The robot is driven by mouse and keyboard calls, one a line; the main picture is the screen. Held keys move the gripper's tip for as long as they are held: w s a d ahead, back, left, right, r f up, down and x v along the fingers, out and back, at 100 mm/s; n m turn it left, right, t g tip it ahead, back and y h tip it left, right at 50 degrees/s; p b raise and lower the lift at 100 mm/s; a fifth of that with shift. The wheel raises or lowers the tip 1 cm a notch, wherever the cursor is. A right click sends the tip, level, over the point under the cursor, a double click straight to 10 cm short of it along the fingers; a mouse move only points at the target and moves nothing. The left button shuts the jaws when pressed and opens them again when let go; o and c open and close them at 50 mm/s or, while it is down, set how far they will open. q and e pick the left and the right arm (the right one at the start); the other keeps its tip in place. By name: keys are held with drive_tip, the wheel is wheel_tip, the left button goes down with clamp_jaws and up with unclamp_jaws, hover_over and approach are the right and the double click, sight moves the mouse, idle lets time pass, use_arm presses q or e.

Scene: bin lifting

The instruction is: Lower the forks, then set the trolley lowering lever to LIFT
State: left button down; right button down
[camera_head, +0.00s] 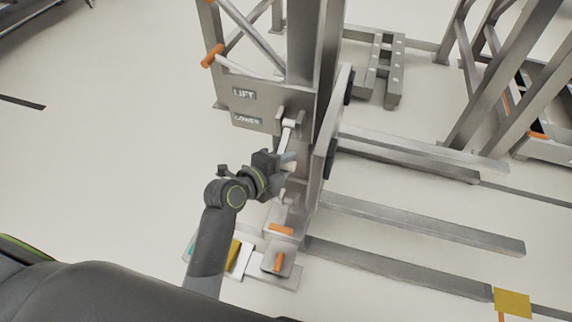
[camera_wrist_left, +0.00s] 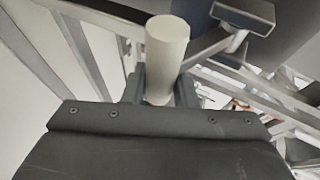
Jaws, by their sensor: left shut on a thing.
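The grey trolley (camera_head: 303,60) stands upright, its panel marked LIFT (camera_head: 244,93) above and LOWER (camera_head: 247,119) below. A lever with an orange grip (camera_head: 212,56) points up and left, above the LIFT label. A pale lever arm (camera_head: 285,140) hangs down from a pivot on the mast's side. My left gripper (camera_head: 286,161) is at its lower end. In the left wrist view, my left gripper (camera_wrist_left: 159,92) is shut around a white cylindrical handle (camera_wrist_left: 166,50). Long grey beams (camera_head: 425,222) extend right, low over the floor; which are the forks is unclear. My right gripper is out of view.
Orange pedals (camera_head: 280,229) sit at the trolley's foot. A slotted metal block (camera_head: 385,70) lies behind the mast. A metal frame (camera_head: 510,85) stands at the right. A yellow plate (camera_head: 512,302) is at the lower right. The floor at the left is largely clear.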

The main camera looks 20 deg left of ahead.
use_arm(q)
drive_tip(key=shift+f, duration=0.15)
drive_tip(key=c, duration=1.2)
unclamp_jaws()
drive_tip(key=shift+o, duration=0.2)
drive_tip(key=p+v, duration=0.1)
drive_tip(key=v, duration=1.6)
drive_tip(key=shift+a, duration=0.15)
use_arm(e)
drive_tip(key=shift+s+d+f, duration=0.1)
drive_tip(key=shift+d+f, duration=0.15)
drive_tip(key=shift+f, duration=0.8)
use_arm(q)
drive_tip(key=shift+s, duration=0.15)
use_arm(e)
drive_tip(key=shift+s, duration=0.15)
